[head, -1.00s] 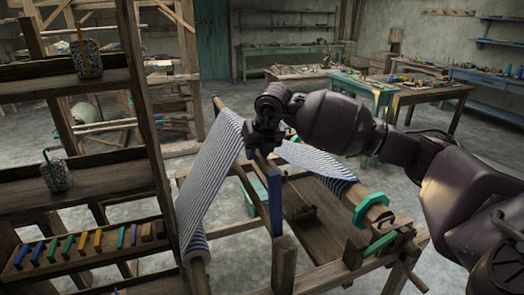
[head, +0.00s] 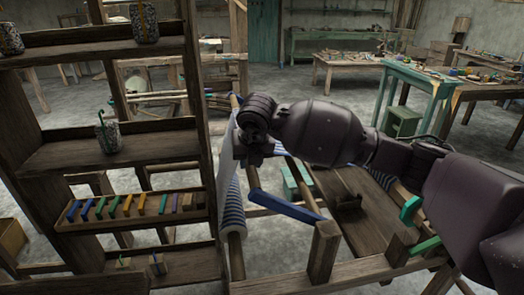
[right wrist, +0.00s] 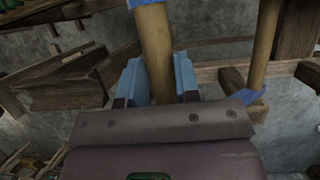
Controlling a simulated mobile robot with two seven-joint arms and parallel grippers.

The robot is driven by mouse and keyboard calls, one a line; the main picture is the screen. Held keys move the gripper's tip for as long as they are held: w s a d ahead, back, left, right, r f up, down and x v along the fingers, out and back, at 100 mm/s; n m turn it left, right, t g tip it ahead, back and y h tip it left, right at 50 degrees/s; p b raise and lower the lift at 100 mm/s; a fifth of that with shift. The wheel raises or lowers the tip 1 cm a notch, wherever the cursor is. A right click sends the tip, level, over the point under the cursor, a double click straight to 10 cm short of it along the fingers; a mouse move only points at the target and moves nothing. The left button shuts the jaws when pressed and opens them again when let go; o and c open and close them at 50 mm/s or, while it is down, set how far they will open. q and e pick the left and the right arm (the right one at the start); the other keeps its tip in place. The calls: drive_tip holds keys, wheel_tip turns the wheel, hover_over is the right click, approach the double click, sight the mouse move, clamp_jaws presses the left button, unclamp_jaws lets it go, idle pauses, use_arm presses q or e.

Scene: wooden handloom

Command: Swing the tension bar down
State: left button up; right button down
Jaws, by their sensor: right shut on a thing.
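The tension bar shows in the right wrist view as a brown wooden rod (right wrist: 157,45) with a blue part at its top. My right gripper (right wrist: 155,78) is shut on this rod, with a light-blue finger on each side. In the head view the right gripper (head: 252,150) is beside the shelf rack, and my forearm hides much of the bar. A blue side arm (head: 284,207) slants from near the gripper down to a wooden post (head: 323,250). Blue-and-white striped cloth (head: 233,208) hangs below the gripper, partly behind the rack. My left gripper is not in view.
A wooden shelf rack (head: 120,45) with cups and a tray of coloured pieces (head: 130,208) stands close on the left. The loom's front beam (head: 330,276) crosses the bottom. Open floor lies behind, before tables (head: 420,80).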

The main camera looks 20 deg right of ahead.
drive_tip(key=shift+a+f, duration=0.5)
drive_tip(key=shift+f, duration=0.2)
drive_tip(key=shift+s+a+f, duration=0.15)
drive_tip(key=shift+f, duration=0.3)
drive_tip(key=c, duration=1.2)
unclamp_jaws()
drive_tip(key=shift+a+f, duration=0.1)
drive_tip(key=o, duration=0.4)
drive_tip(key=shift+w+a, duration=0.3)
drive_tip(key=shift+c, duration=0.2)
drive_tip(key=shift+d+r, duration=0.15)
drive_tip(key=shift+r, duration=0.2)
drive_tip(key=shift+d+r, duration=0.1)
drive_tip(key=shift+r, duration=0.05)
drive_tip(key=p+v, duration=0.1)
drive_tip(key=v, duration=0.9)
drive_tip(key=shift+s+r, duration=0.1)
drive_tip(key=shift+r, duration=0.2)
